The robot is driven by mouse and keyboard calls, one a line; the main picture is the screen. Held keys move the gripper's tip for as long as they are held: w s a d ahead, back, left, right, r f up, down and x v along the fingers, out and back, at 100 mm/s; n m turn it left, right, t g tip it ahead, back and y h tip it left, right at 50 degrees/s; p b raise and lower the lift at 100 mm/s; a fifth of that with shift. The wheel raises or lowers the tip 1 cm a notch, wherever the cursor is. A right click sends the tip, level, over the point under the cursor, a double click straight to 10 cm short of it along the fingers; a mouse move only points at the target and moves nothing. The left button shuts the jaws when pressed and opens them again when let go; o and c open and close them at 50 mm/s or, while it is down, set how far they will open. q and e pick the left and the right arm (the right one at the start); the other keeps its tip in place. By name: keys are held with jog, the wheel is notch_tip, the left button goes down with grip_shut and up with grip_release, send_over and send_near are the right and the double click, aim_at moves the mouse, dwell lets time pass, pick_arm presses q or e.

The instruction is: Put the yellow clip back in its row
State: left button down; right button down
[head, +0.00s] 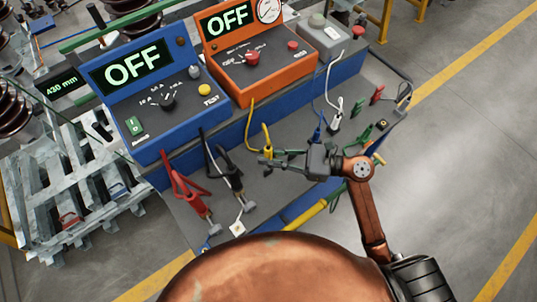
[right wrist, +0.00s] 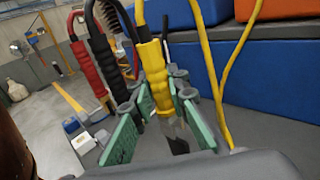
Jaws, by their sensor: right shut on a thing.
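The yellow clip (head: 267,141) stands near the middle of the grey bench top, with its yellow cable rising toward the orange box. My right gripper (head: 266,162) reaches in from the right and is at the clip. In the right wrist view the yellow clip (right wrist: 154,72) stands upright between the green finger pads of my right gripper (right wrist: 160,118), which is shut on it. The clip's lower jaws are partly hidden. A black clip (head: 232,177) and a red clip (head: 192,198) are to its left. My left gripper is not in view.
Blue (head: 318,131), white (head: 336,118) and green (head: 362,132) clips are to the right on the bench. The blue box (head: 150,125) and orange box (head: 262,80), both reading OFF, stand behind. The black clip (right wrist: 95,72) is close beside my right gripper in the wrist view.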

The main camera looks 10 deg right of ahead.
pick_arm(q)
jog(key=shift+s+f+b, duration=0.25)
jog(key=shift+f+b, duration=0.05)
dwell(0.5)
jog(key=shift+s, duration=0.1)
